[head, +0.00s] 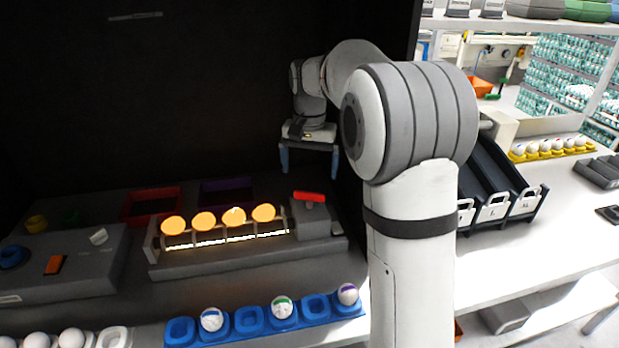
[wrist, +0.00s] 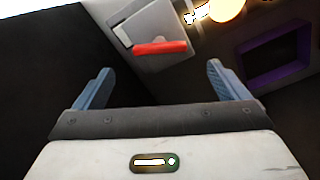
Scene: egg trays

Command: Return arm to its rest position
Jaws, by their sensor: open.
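My gripper (head: 309,160) is open and empty. Its two blue-grey fingers point down in the head view, above and behind the grey fixture with a red handle (head: 309,197). In the wrist view my gripper (wrist: 155,85) shows its fingers spread wide with nothing between them. The red handle (wrist: 160,47) lies beyond the fingertips there. My arm rises at the centre right of the head view and bends over to the left.
A row of glowing orange eggs (head: 204,221) sits on the fixture. A blue tray (head: 249,320) holds several marked eggs in front. Red (head: 128,208) and purple (head: 203,192) square frames lie behind. Black labelled bins (head: 483,203) and a yellow egg tray (head: 516,157) stand right.

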